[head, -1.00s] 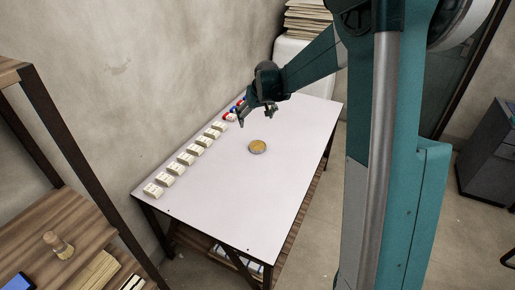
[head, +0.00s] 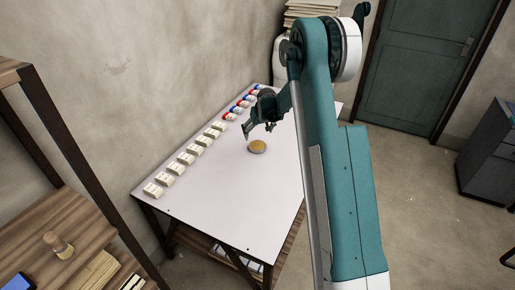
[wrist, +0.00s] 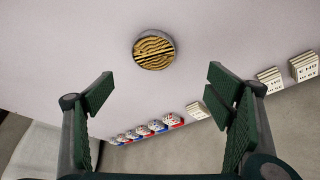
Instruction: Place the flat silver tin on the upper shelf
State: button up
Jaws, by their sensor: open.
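A flat round tin (head: 257,147) lies on the white table (head: 215,190). Its top looks gold with dark wavy stripes and its rim silver; it also shows in the wrist view (wrist: 154,49), beyond the fingertips and between their lines. My gripper (head: 260,130) is over the table, just behind the tin in the head view, apart from it. In the wrist view my gripper (wrist: 160,95) has its fingers wide apart with nothing between them. A wooden shelf unit stands at the left, with an upper board (head: 12,72) at the picture's edge and a lower board (head: 85,225).
Several white boxes (head: 188,158) and several red, white and blue items (head: 240,105) line the table's wall side. A jar-like object (head: 57,244) stands on the lower board. The table's front is clear. A dark cabinet (head: 488,155) stands at the right.

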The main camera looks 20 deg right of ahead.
send_near(258, 145)
jog(key=shift+w+a+f, duration=0.15)
jog(key=shift+w+f, duration=0.1)
jog(key=shift+f, duration=0.2)
jog(key=shift+f, duration=0.1)
jog(key=shift+x, duration=1.15)
jog(key=shift+f, duration=0.15)
jog(key=shift+x, duration=2.45)
jog(key=shift+c, duration=0.3)
jog(key=c, duration=1.1)
